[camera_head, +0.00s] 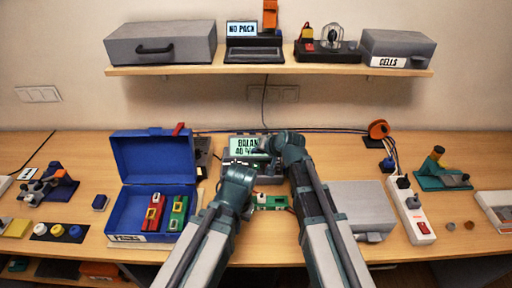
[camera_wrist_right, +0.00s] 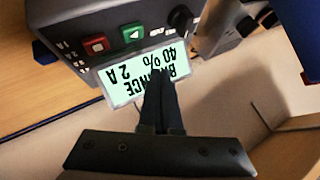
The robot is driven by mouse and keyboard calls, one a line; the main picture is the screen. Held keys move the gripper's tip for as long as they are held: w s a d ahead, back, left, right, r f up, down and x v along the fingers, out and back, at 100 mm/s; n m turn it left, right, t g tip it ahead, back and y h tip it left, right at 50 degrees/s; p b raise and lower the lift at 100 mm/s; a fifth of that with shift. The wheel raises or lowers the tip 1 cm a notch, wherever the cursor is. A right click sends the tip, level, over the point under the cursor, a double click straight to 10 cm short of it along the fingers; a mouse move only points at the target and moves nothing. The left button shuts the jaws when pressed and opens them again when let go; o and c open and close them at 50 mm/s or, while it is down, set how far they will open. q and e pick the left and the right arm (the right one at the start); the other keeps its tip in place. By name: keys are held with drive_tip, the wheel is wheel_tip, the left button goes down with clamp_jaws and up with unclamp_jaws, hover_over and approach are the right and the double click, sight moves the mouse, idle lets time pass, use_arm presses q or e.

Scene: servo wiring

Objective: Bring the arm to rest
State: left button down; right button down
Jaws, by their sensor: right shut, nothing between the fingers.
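My right gripper (camera_head: 262,150) is above the charger with the lit screen (camera_head: 247,143) at the back middle of the table. In the right wrist view its dark fingers (camera_wrist_right: 160,78) are shut together with nothing between them, in front of the screen reading BALANCE 40% 2 A (camera_wrist_right: 135,78). Whether the fingertips touch the screen I cannot tell. My left arm (camera_head: 236,180) reaches to the front of the charger; its fingers are too small and hidden to make out.
An open blue case (camera_head: 129,200) with red and green packs stands left. A small green board (camera_head: 268,202) lies between my arms. A grey box (camera_head: 362,208) and a white power strip (camera_head: 412,208) stand right. A shelf (camera_head: 190,70) hangs above.

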drive_tip(key=s+f+n+g, duration=0.1)
drive_tip(key=s, duration=0.3)
drive_tip(key=s+f+n+g+h, duration=0.1)
drive_tip(key=s+f, duration=0.1)
drive_tip(key=s, duration=0.2)
drive_tip(key=s+f+g+h, duration=0.1)
drive_tip(key=s, duration=0.2)
drive_tip(key=shift+s+f+n+g, duration=0.25)
drive_tip(key=shift+s+n+g, duration=0.05)
drive_tip(key=shift+s+n, duration=0.1)
drive_tip(key=s, duration=0.2)
drive_tip(key=s+d+f+n+g+h, duration=0.1)
drive_tip(key=s, duration=0.2)
drive_tip(key=s+d+g+h, duration=0.1)
drive_tip(key=s, duration=0.2)
drive_tip(key=shift+s+d+f+n, duration=0.1)
drive_tip(key=shift+d+f+n, duration=0.1)
drive_tip(key=shift+f+n, duration=0.2)
drive_tip(key=s+d+h, duration=0.1)
drive_tip(key=s, duration=0.1)
drive_tip(key=s+d+g+h, duration=0.1)
drive_tip(key=s, duration=0.1)
drive_tip(key=s+d+n+g, duration=0.1)
drive_tip(key=s, duration=0.1)
drive_tip(key=shift+s+d+f+h, duration=0.15)
drive_tip(key=shift+s+h, duration=0.1)
drive_tip(key=shift+h, duration=0.15)
